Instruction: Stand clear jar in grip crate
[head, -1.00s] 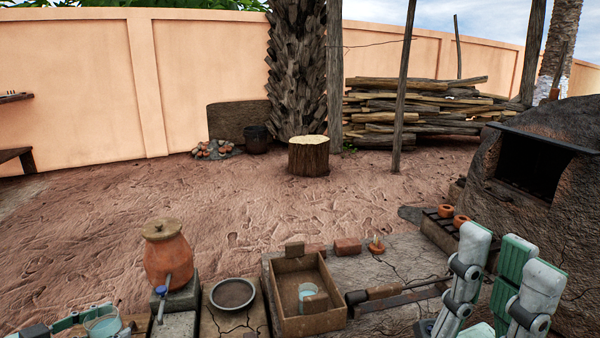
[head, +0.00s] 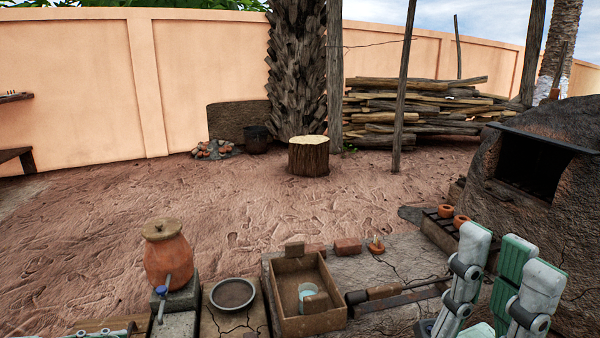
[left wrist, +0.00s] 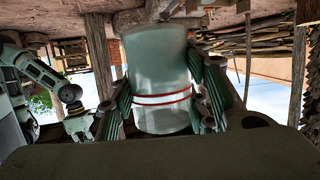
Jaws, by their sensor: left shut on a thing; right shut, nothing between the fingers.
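A clear jar (left wrist: 160,75) with red and white bands fills the middle of the left wrist view. My left gripper (left wrist: 164,98) is shut on it, one finger on each side. In the head view only a sliver of my left gripper (head: 108,333) shows at the bottom left edge, and the held jar is out of view there. The wooden grip crate (head: 281,322) stands at lower middle, right of my left gripper, with another clear vessel (head: 306,290) inside. My right gripper (left wrist: 78,120) is shut and empty, at the left of the left wrist view.
A dark round bowl (head: 232,293) sits between pot and crate.

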